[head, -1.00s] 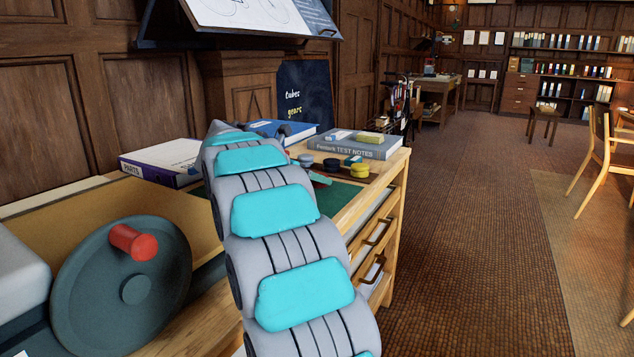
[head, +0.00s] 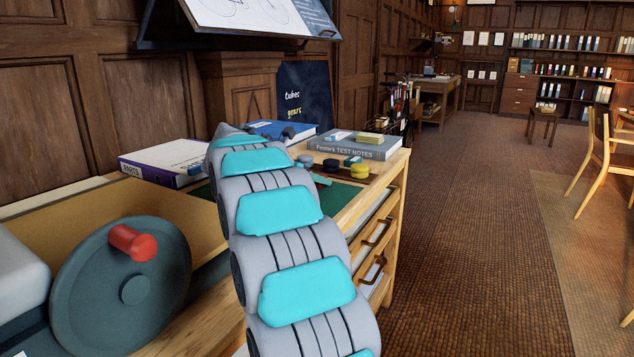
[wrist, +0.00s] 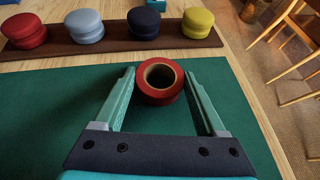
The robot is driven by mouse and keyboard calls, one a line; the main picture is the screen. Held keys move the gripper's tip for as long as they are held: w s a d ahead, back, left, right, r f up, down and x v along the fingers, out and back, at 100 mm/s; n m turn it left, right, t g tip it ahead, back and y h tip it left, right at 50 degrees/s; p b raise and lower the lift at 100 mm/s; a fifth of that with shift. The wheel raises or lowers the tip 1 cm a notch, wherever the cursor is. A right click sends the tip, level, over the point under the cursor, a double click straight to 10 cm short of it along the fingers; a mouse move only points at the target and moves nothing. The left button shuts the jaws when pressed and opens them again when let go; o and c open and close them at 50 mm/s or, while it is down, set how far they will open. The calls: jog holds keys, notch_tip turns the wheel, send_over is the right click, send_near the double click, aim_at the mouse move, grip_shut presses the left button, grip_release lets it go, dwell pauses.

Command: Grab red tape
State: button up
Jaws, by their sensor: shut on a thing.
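The red tape (wrist: 147,96) is a dark red roll with an open round core, in the upper middle of the wrist view. My gripper (wrist: 159,80) has its two green fingers on either side of the roll, shut on it near the fingertips. The roll is over the green mat (wrist: 60,120); I cannot tell whether it touches the mat. In the head view my own arm hides the roll and most of the gripper.
A brown strip (wrist: 100,43) behind the tape holds red (wrist: 24,30), light blue (wrist: 84,25), dark (wrist: 144,22) and yellow (wrist: 197,22) discs. Books, including a grey one (head: 355,148), lie on the wooden cabinet. A green wheel (head: 100,300) with a red knob stands nearer. Open floor lies right.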

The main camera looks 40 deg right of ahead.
jog(key=shift+c, duration=0.4)
jog(key=shift+r+p, duration=0.35)
jog(key=shift+r, duration=1.6)
jog(key=shift+s+a+f, duration=0.15)
jog(key=shift+s+a, duration=0.1)
jog(key=shift+s, duration=0.35)
jog(key=s+a, duration=0.1)
jog(key=s, duration=0.3)
jog(key=s+a+r, duration=0.1)
jog(key=s+a, duration=0.1)
jog(key=s, duration=0.3)
jog(key=s+a, duration=0.2)
jog(key=s, duration=0.2)
jog(key=shift+s+a+r+b, duration=0.2)
jog(key=shift+s+r+b, duration=0.05)
jog(key=shift+s+b, duration=0.1)
